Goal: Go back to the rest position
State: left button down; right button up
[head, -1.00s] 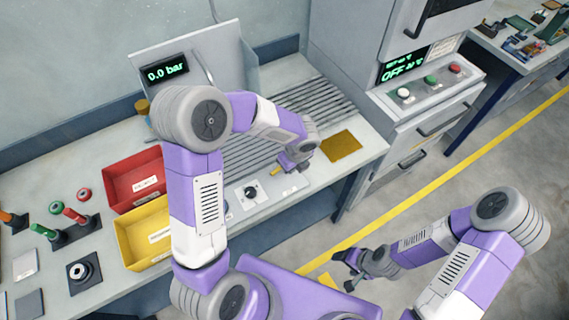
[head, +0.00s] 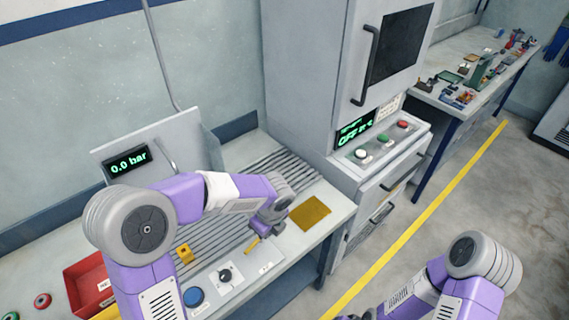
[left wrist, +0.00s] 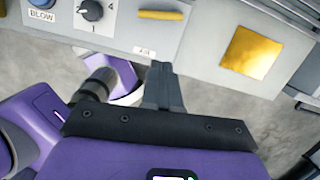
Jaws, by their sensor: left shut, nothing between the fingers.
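My left gripper (head: 262,226) hangs over the front of the bench, near the control panel. It is shut and empty; its dark fingers meet in the left wrist view (left wrist: 161,84). The fingers point toward the panel edge, by a small yellow strip (left wrist: 160,14) and the AIR label. My left arm is bent, its elbow high at the left of the head view. My right arm comes in at the lower right. Only a sliver of the right gripper shows at the bottom edge of the head view, and its jaws are cut off.
A gold plate (head: 311,213) lies right of my left gripper. A red bin (head: 88,285) is at the left. A grey cabinet (head: 330,75) stands behind. The floor at right is clear.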

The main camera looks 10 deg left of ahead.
pick_arm(q)
jog(key=s+d+f+n+h+b, duration=0.1)
jog(key=s+f+n+h+b, duration=0.1)
jog(key=s+f+n, duration=0.3)
jog(key=s+d+f+n+h+b, duration=0.2)
jog(key=s+f+n, duration=0.4)
jog(key=f+n, duration=0.7)
jog(key=s+d+f+n+h+b, duration=0.2)
jog(key=s+f+n, duration=0.3)
jog(key=f+n, duration=0.4)
notch_tip(320, 180, down, 4)
jog(key=shift+s+g, duration=0.15)
jog(key=shift+g, duration=0.15)
